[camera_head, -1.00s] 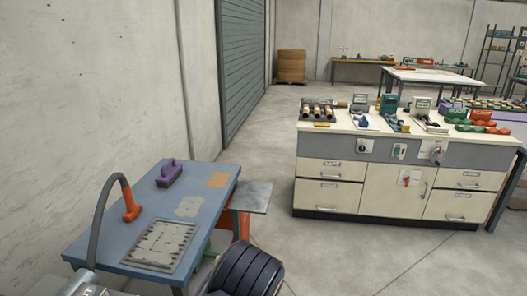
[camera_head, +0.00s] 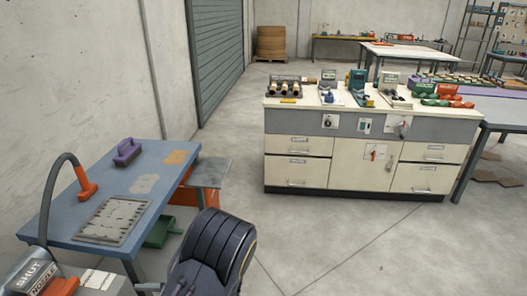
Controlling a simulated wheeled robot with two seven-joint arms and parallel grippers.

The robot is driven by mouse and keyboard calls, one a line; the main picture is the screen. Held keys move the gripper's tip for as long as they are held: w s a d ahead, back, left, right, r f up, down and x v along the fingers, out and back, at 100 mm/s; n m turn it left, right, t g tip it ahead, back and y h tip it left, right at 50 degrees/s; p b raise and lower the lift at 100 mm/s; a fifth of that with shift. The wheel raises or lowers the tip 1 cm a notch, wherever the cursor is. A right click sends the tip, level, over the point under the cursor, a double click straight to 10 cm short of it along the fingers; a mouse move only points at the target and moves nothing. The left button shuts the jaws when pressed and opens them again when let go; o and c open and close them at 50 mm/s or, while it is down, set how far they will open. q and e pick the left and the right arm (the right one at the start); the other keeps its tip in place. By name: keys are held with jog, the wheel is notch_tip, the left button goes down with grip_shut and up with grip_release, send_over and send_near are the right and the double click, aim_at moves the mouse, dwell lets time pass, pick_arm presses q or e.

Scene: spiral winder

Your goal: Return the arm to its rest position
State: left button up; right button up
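Neither of my grippers is in view, and I see no clearly recognisable arm of mine. The head view shows a blue worktable (camera_head: 112,208) at the left and a cream cabinet bench (camera_head: 350,170) with a grey band at the centre right. How either arm is posed does not show.
A purple-handled block (camera_head: 127,151), an orange nozzle (camera_head: 87,183) on a hose and a grey slotted plate (camera_head: 112,220) are on the blue table. A dark ribbed shape (camera_head: 213,250), unclear what, stands beside it. Grey floor (camera_head: 340,245) is clear before the cabinet.

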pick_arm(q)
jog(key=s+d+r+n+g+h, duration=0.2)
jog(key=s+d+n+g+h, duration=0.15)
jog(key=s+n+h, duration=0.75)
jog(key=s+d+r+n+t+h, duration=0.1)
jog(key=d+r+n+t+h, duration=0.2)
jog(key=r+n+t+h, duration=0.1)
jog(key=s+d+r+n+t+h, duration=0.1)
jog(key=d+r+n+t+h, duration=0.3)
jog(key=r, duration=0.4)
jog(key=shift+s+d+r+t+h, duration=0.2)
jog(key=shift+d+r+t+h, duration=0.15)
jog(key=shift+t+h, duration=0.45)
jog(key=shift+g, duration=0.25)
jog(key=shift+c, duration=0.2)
